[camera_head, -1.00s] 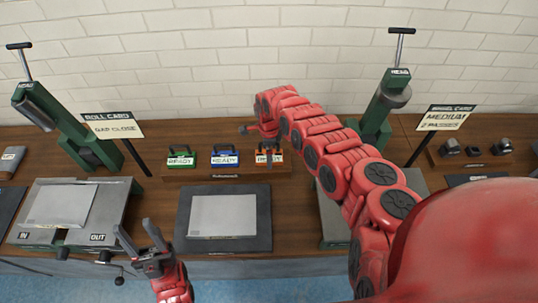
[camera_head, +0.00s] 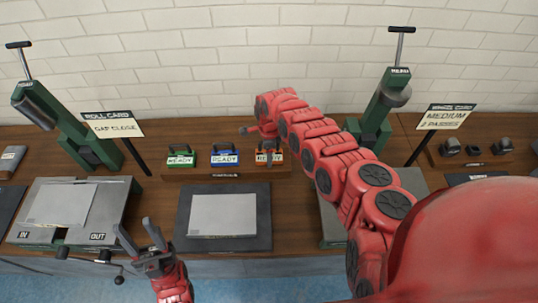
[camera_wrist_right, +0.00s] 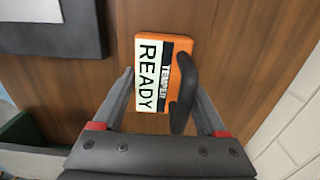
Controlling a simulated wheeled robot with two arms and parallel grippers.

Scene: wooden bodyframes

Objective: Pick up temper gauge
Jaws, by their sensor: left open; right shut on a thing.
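The temper gauge (camera_wrist_right: 185,60) is an orange block with a dark handle and a white label reading TEMPER READY. It also shows in the head view (camera_head: 277,154), at the right end of a row of gauges and partly covered by my right gripper (camera_head: 268,150). In the right wrist view my right gripper (camera_wrist_right: 163,85) has a finger on each side of the gauge and is shut on it. I cannot tell whether the gauge is clear of its rack. My left gripper (camera_head: 138,240) is open and empty at the front edge of the bench.
A green gauge (camera_head: 180,158) and a blue gauge (camera_head: 225,157) stand left of the orange one on a wooden rack (camera_head: 180,173). A dark mat (camera_head: 255,235) with a grey sheet (camera_head: 222,214) lies in front. Green-framed machines stand at both sides. A brick wall (camera_head: 240,70) closes the back.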

